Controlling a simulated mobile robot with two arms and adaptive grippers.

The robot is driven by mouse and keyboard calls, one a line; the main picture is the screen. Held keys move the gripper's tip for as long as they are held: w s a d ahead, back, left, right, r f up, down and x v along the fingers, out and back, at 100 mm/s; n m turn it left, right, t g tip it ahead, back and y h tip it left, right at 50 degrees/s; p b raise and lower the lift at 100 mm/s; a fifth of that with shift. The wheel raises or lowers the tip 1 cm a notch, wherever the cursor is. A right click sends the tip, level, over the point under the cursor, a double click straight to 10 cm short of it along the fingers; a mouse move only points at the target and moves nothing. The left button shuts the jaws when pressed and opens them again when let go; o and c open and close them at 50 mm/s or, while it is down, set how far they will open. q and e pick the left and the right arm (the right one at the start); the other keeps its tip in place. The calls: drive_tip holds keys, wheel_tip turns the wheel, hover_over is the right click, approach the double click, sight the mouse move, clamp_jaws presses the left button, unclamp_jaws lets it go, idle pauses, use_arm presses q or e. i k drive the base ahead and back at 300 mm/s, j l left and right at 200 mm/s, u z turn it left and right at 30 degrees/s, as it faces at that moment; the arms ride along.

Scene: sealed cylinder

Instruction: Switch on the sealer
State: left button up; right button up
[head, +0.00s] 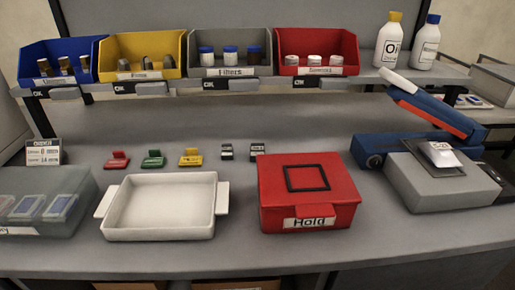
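The sealer appears to be the blue machine (388,144) at the right of the bench. Its hinged arm (438,112), blue with a red strip, is raised and tilted, with a pale bar beside it. A small dark round spot (374,161) shows on the left end of the blue body; I cannot tell whether it is a switch. A grey block (425,191) stands in front of the machine, with a silvery labelled pouch (440,154) on top. No power light can be made out. Neither of my grippers is in view.
A red box (338,185) labelled "Hold" stands left of the sealer. A white tray (160,231) and a translucent box (80,181) sit further left. Small coloured clips (153,159) lie behind the tray. Bins and two bottles (425,45) stand on the shelf above.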

sight(494, 175)
drive_tip(key=k+l+z, duration=0.2)
drive_tip(key=z, duration=0.15)
drive_tip(key=k+l+z, duration=0.15)
drive_tip(key=l+z, duration=0.15)
drive_tip(key=k+l+z, duration=0.15)
drive_tip(key=l+z, duration=0.2)
drive_tip(key=l, duration=0.1)
